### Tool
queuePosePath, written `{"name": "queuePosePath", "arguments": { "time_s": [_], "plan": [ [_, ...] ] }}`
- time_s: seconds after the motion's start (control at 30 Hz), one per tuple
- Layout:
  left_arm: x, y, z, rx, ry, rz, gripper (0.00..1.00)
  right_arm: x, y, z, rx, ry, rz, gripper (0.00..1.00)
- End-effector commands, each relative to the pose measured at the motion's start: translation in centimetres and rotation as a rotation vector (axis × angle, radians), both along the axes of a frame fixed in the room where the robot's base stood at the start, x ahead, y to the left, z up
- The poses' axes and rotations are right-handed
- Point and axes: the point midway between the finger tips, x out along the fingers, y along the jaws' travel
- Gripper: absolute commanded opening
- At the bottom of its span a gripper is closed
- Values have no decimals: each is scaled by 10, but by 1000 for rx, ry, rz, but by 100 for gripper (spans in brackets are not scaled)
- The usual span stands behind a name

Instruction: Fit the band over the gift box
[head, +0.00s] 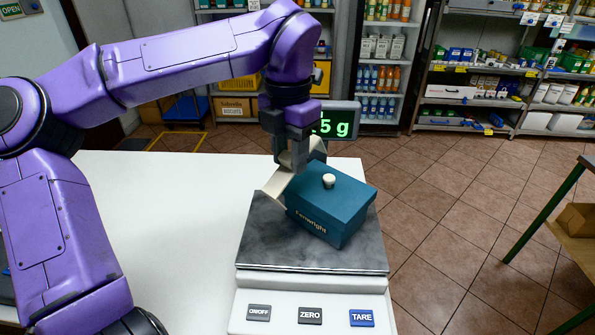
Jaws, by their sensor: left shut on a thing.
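The gift box (330,205) is teal with a lid, a pale knob on top and light lettering on its front. It stands at an angle on the dark plate of a scale. My left gripper (294,160) points down at the box's back left corner and is shut on the cream band (277,181). The band shows as a tilted strip along the box's left side, with another part behind the fingers. It is not around the middle of the box; I cannot tell whether it touches the box. My right gripper is not in view.
The scale (309,298) has buttons in front and a lit display (338,121) behind, close to my left gripper. The white counter (185,215) is clear on the left. A table with a cardboard box (577,219) stands at right; shelves line the back.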

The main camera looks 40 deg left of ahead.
Motion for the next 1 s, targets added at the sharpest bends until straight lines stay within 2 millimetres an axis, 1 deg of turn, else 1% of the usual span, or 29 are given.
{"name": "queuePosePath", "arguments": {
  "time_s": [0.03, 0.1, 0.17, 0.2, 0.3, 0.4, 0.47, 0.57, 1.0],
  "plan": [
    [-12, 0, 13, 0, -11, 1, 4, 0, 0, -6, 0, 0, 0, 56],
    [-30, 1, 31, -3, -7, 0, 4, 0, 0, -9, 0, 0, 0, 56],
    [-50, 2, 37, -8, -6, -2, 4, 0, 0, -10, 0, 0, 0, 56],
    [-61, 3, 44, -6, -3, -4, 4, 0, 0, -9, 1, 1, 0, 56],
    [-85, 4, 56, -3, -4, -2, 4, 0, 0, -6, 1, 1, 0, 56],
    [-101, 5, 64, -1, -2, -1, 4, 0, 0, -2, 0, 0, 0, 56],
    [-107, 5, 67, 0, -2, 0, 4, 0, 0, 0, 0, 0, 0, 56],
    [-112, 5, 77, -1, -2, 1, 4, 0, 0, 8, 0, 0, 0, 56],
    [-113, 5, 141, 0, 0, 0, 4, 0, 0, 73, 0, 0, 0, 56]
  ]
}}
